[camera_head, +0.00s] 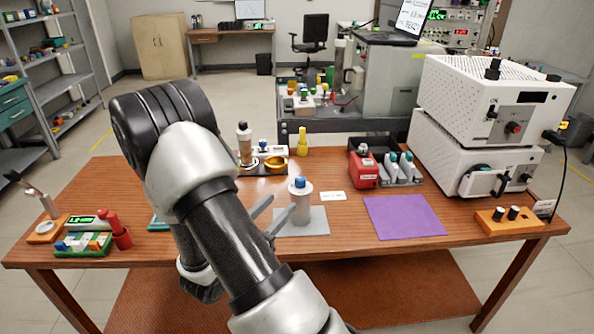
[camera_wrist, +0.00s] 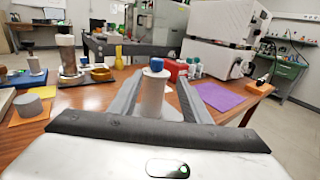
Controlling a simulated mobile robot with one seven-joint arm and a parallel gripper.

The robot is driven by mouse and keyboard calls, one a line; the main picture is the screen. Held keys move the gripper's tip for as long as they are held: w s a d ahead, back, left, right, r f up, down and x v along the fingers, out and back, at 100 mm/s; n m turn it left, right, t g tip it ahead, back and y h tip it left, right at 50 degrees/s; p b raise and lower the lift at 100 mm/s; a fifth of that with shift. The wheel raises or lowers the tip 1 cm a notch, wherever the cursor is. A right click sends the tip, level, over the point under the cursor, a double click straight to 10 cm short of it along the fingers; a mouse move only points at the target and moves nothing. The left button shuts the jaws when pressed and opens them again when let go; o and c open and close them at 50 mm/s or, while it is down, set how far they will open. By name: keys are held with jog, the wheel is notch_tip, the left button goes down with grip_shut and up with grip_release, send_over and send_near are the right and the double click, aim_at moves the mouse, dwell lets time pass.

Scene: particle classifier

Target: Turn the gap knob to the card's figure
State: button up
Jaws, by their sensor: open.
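A blue knob (camera_head: 300,182) tops an upright light grey cylinder (camera_head: 301,207) on a grey mat (camera_head: 316,222) near the table's middle. No label shows which knob is the gap knob. A small white card (camera_head: 333,196) lies just right of the cylinder; its figure is too small to read. My gripper (camera_head: 280,203) is open and empty, low beside the cylinder's left side. In the wrist view, the blue knob (camera_wrist: 157,64) and cylinder (camera_wrist: 154,95) appear between my two spread fingers. Contact with the cylinder cannot be told.
An orange box with black knobs (camera_head: 510,222) sits at the right front, by stacked white instruments (camera_head: 477,150). A tall canister (camera_head: 244,145) stands behind.

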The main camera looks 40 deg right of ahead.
aim_at(300, 182)
jog(key=b+x, duration=0.1)
jog(key=x, duration=1.6)
jog(key=shift+w+f+t+b, duration=0.2)
jog(key=shift+w+t+b, duration=0.1)
jog(key=shift+w, duration=0.2)
jog(key=shift+c, duration=0.4)
jog(key=c, duration=1)
jog(key=shift+o, duration=0.2)
